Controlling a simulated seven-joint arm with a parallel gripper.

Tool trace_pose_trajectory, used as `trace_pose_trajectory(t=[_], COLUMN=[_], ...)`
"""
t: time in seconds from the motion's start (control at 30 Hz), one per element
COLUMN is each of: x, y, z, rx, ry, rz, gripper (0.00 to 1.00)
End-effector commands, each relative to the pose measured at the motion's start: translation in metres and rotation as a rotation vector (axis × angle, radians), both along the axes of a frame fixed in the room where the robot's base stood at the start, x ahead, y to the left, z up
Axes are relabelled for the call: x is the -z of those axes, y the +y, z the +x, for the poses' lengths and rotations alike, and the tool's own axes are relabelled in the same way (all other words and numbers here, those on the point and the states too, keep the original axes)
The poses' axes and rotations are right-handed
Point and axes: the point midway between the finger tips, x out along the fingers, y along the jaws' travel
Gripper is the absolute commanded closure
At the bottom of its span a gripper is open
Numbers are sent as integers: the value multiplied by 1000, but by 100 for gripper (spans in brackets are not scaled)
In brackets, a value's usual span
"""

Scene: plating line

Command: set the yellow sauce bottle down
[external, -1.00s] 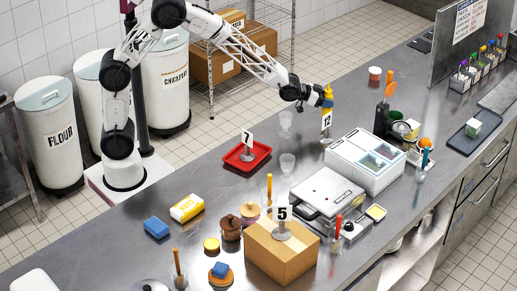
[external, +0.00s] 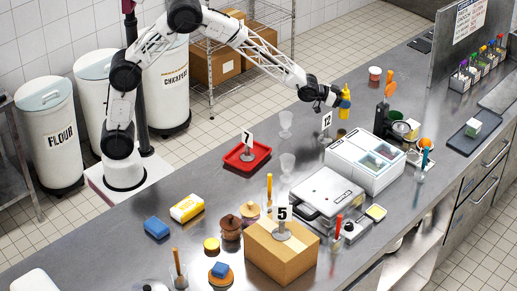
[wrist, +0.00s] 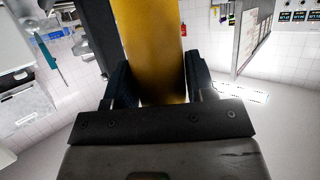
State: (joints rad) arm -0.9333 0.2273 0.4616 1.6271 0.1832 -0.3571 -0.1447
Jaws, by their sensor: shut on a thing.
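The yellow sauce bottle (external: 345,104) is held at the end of my arm, over the back part of the steel counter (external: 215,205). My gripper (external: 337,99) is shut on the bottle. In the wrist view the yellow bottle (wrist: 152,50) stands between the two dark fingers of my gripper (wrist: 158,85). The bottle looks about upright in the external view. I cannot tell whether its base touches the counter.
The number 12 stand (external: 326,127) is just left of the bottle, and a clear glass (external: 286,124) is further left. A white bin unit (external: 362,165) is in front. A dark dispenser (external: 382,118) and a terracotta cup (external: 375,74) stand to the right.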

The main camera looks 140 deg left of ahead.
Motion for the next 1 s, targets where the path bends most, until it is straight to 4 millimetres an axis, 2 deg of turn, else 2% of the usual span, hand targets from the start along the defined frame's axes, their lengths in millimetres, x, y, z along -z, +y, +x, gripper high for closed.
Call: trace_pose_trajectory(t=[0.17, 0.5, 0.97, 1.0], x=[4, 33, 37, 38], y=[0, 0, 0, 0], z=[0, 0, 0, 0], rx=[0, 0, 0, 0], ry=[1, 0, -1, 0], rz=[-1, 0, 1, 0], gripper=[78, 78, 78, 48])
